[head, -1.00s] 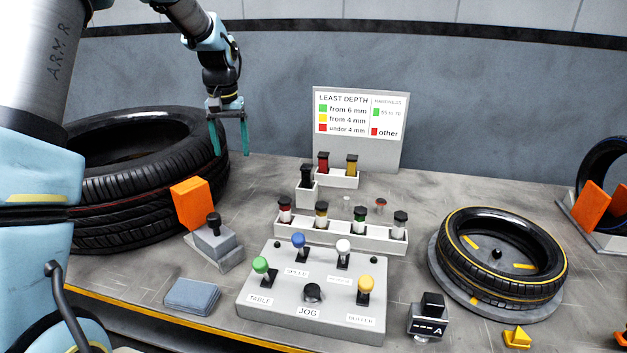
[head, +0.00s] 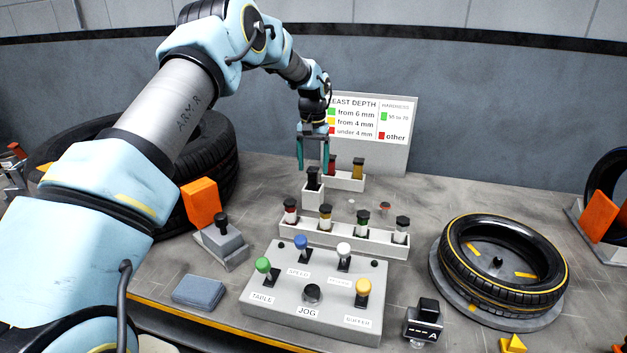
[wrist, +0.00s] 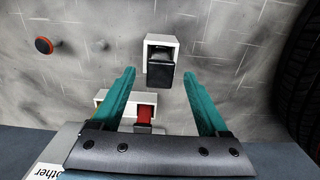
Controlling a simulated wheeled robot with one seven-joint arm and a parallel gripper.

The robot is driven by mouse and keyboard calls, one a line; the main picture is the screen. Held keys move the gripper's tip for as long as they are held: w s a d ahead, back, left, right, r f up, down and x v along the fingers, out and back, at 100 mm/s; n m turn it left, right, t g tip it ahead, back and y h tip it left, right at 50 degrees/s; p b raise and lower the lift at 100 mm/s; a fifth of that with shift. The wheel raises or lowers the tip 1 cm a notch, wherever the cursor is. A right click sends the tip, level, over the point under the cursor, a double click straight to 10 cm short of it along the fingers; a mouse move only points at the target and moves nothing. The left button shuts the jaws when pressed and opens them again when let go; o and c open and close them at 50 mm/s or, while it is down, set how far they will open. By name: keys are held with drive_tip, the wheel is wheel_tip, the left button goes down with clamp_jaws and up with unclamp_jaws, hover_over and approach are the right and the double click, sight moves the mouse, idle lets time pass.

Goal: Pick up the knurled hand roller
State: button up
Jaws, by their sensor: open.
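A black-topped tool (head: 313,176) stands upright in a small single white holder (head: 314,197). It looks like the hand roller, but any knurling is too small to make out. My gripper (head: 312,163) points down with its teal fingers open, over this holder and in front of the sign board. In the wrist view the black top (wrist: 160,75) shows between the open fingertips, with the white holder (wrist: 162,40) around its base. The fingers are not closed on it; how far above it they are, I cannot tell.
A white holder with a red tool (head: 336,163) and a yellow tool (head: 357,167) stands just behind. A rack (head: 340,238) of several black-capped tools stands in front.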

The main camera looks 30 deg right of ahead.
sight(313, 178)
drive_tip(key=shift+s+a+f+p, duration=0.1)
drive_tip(key=shift+f+p, duration=1.15)
drive_tip(key=shift+f, duration=1.3)
drive_tip(key=shift+c, duration=0.3)
clamp_jaws()
